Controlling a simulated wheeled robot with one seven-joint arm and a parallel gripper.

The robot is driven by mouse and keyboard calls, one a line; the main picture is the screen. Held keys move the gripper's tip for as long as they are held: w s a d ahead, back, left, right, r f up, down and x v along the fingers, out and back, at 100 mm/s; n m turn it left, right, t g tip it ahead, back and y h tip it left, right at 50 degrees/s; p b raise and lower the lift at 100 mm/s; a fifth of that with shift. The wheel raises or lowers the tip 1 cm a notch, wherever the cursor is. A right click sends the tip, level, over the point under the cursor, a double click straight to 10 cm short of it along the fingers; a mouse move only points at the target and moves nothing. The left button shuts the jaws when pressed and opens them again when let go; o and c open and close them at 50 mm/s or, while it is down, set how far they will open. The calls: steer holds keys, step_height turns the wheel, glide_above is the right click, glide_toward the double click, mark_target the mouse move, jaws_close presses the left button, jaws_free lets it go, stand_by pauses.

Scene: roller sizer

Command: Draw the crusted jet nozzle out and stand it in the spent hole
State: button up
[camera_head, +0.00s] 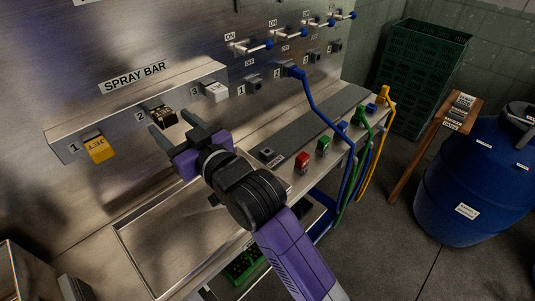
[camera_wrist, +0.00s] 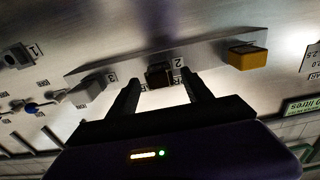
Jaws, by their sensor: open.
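The spray bar (camera_head: 128,98) runs along the steel wall with three numbered nozzles. The dark, crusted-looking nozzle (camera_head: 163,115) sits in position 2; it also shows in the wrist view (camera_wrist: 159,75). A yellow nozzle (camera_head: 98,147) is at 1 and a pale grey one (camera_head: 214,91) at 3. My gripper (camera_head: 170,121) is open and empty, its fingers pointing at the crusted nozzle. In the wrist view my fingertips (camera_wrist: 160,80) lie either side of it, apart from it. A wooden stand (camera_head: 464,103) at the right has small labels; I cannot make out which hole is spent.
A steel tray (camera_head: 180,251) lies below my gripper. Blue, green and yellow hoses and red and green buttons (camera_head: 302,160) line the ledge at right. A blue barrel (camera_head: 470,185) and green crates (camera_head: 420,70) stand beyond. Blue-handled valves (camera_head: 255,45) are on the wall.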

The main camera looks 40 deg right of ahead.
mark_target(169, 122)
steer(key=shift+w+r, duration=0.1)
steer(key=shift+w, duration=1.4)
stand_by(0.3)
jaws_close()
steer(key=shift+s, duration=0.15)
steer(key=shift+s+p, duration=0.6)
steer(key=shift+s, duration=2.3)
